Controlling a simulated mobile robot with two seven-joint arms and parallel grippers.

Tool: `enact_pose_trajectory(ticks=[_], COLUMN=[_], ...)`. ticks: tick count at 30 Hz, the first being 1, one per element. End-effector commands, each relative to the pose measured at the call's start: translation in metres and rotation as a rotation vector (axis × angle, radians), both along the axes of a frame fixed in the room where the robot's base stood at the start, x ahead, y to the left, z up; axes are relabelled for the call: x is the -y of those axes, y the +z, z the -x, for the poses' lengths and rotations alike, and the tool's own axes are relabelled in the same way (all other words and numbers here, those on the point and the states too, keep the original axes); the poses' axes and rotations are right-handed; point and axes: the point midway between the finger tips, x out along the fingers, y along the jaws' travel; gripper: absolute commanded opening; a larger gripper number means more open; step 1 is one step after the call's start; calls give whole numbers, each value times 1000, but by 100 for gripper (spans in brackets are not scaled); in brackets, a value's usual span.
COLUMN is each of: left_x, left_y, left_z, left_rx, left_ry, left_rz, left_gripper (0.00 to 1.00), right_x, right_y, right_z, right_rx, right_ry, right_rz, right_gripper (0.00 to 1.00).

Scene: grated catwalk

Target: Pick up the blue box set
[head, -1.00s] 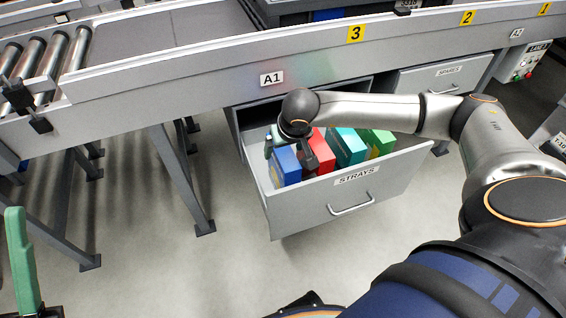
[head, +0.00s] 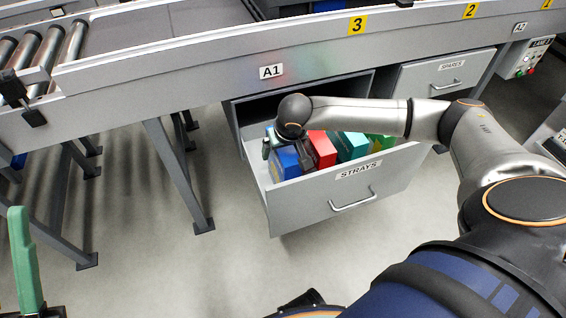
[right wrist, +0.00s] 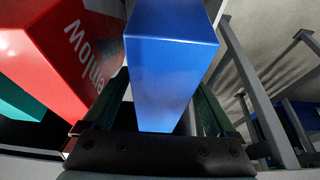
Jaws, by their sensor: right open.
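The blue box (head: 284,164) stands at the left end of a row of boxes in the open STRAYS drawer (head: 330,195). My right gripper (head: 289,150) is over it, pointing down into the drawer. In the right wrist view the blue box (right wrist: 172,65) lies between the two open fingers of my right gripper (right wrist: 163,95), one on each side. Contact between fingers and box cannot be told. A single green finger of my left gripper (head: 25,262) shows at the lower left edge; the rest is out of frame.
A red box (head: 321,150) stands close beside the blue one, then a teal box (head: 351,146) and a green box (head: 380,141). The conveyor's side rail (head: 200,90) runs above the drawer. A support leg (head: 180,175) stands left of it.

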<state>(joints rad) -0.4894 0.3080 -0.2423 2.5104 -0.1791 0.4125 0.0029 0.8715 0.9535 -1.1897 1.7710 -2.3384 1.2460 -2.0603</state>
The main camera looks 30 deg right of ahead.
Motion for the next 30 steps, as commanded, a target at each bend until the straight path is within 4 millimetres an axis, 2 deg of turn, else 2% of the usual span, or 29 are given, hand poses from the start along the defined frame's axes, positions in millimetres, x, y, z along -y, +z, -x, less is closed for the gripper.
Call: enact_pose_trajectory(ticks=[12,30], left_x=[0,0], left_y=[-2,-2], left_z=[0,0], left_rx=[4,3], left_ry=[0,1], left_rz=[0,-1], left_gripper=[27,27], right_x=[0,0], right_y=[-2,-2], right_z=[0,0], right_rx=[0,0], right_ry=[0,0], right_rz=[0,0], right_gripper=[91,25])
